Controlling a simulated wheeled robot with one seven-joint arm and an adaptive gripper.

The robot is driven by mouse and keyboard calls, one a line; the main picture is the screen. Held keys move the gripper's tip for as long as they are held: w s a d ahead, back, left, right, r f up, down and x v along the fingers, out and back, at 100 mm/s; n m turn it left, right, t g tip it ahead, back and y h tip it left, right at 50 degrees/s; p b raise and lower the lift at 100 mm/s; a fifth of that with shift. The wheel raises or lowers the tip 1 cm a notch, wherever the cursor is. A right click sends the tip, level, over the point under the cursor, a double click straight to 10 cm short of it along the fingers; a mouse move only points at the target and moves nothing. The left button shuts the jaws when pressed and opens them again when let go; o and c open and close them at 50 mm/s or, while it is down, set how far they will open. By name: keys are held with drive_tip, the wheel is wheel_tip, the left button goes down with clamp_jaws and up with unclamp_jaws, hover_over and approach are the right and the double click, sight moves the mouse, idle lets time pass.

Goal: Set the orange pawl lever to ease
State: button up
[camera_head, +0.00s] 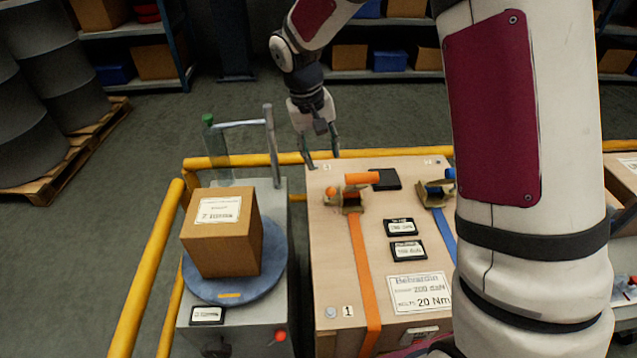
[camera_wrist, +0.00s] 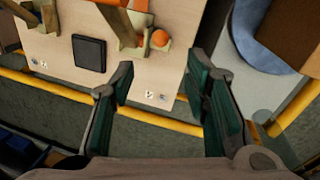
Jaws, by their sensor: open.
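The orange pawl lever (camera_head: 331,191) shows as a small rounded orange end at the left of a tan metal ratchet (camera_head: 349,198). In the wrist view the orange rounded end (camera_wrist: 160,38) sits beside the ratchet, just beyond the fingers. My gripper (camera_head: 321,160) is open and empty above the crate's far left corner, apart from the lever. Its spread fingers (camera_wrist: 160,72) show in the wrist view.
A second ratchet with a blue lever (camera_head: 450,174) stands right, partly behind my arm. A black pad (camera_head: 384,179) lies between. Yellow rails (camera_head: 150,270) border the area.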

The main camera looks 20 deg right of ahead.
sight(329, 188)
drive_tip(key=d+f, duration=0.1)
drive_tip(key=f, duration=0.3)
drive_tip(key=f+b, duration=0.1)
drive_tip(key=f, duration=0.4)
drive_tip(key=d+f, duration=0.1)
drive_tip(key=f, duration=0.3)
drive_tip(key=shift+d+f, duration=0.25)
drive_tip(key=shift+d, duration=0.05)
clamp_jaws()
